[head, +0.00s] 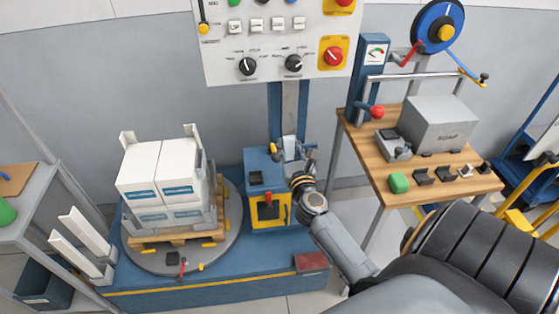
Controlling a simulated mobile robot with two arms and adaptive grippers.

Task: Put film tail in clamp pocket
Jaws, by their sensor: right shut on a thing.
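My right gripper (302,160) is at the mast behind the blue box, with its arm coming in from the lower right. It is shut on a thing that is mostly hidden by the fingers. A pale piece (290,146) shows just left of the fingers and looks like the film tail. White boxes (160,170) stand stacked on a wooden pallet on the round grey turntable (232,222), left of the gripper. I cannot single out the clamp pocket for sure. My left gripper is not in view.
A blue box with a yellow front (267,210) stands between turntable and arm. A control panel (275,40) hangs above. A grey shelf (40,190) stands at left.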

